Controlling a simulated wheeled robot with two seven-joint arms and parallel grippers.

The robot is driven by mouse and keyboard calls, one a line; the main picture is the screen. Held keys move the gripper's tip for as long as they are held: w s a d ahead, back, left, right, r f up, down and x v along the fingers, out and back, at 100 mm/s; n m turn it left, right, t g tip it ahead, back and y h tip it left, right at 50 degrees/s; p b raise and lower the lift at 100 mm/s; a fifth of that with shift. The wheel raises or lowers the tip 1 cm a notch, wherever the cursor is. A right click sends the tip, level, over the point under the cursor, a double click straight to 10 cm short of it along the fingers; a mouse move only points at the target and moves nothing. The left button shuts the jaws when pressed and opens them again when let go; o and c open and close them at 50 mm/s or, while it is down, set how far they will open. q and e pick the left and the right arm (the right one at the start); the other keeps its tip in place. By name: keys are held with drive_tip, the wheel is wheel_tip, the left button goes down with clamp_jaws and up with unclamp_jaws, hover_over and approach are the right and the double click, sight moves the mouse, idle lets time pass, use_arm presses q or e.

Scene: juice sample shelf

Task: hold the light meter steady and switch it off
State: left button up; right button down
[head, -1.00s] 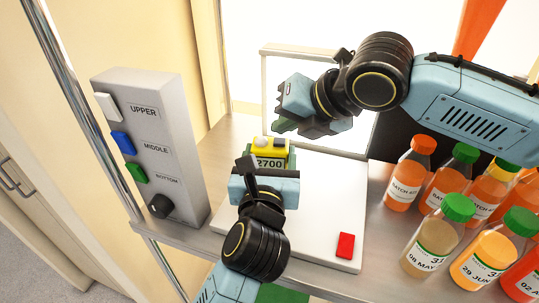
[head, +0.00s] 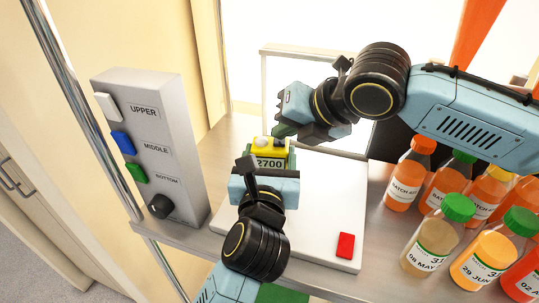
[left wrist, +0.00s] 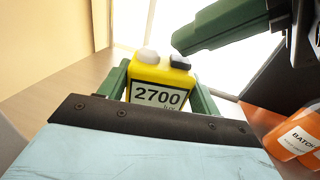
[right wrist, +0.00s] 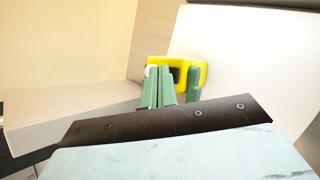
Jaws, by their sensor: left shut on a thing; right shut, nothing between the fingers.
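The light meter (head: 268,161) is a small yellow box, upright over the white board. Its display reads 2700 lux in the left wrist view (left wrist: 158,95). On its top are a white dome (left wrist: 148,56) and a dark switch (left wrist: 180,62). My left gripper (head: 266,166) is shut on the meter, with green fingers (left wrist: 203,102) on both sides. My right gripper (head: 283,132) is shut and empty. Its fingertips are just above the meter's top by the dark switch; contact cannot be told. In the right wrist view, the fingers (right wrist: 160,88) partly hide the meter (right wrist: 195,66).
A grey panel (head: 172,150) with white, blue and green buttons and a black knob stands at the left. The white board (head: 325,200) carries a red block (head: 345,245). Several juice bottles (head: 408,172) crowd the right. A pale framed panel (head: 264,80) stands behind.

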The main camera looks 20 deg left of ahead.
sight(284, 144)
drive_tip(key=shift+f, duration=0.15)
drive_tip(key=shift+r, duration=0.75)
use_arm(q)
drive_tip(key=o, duration=1.3)
drive_tip(key=shift+c, duration=0.2)
use_arm(e)
wheel_tip(284, 144, up, 6)
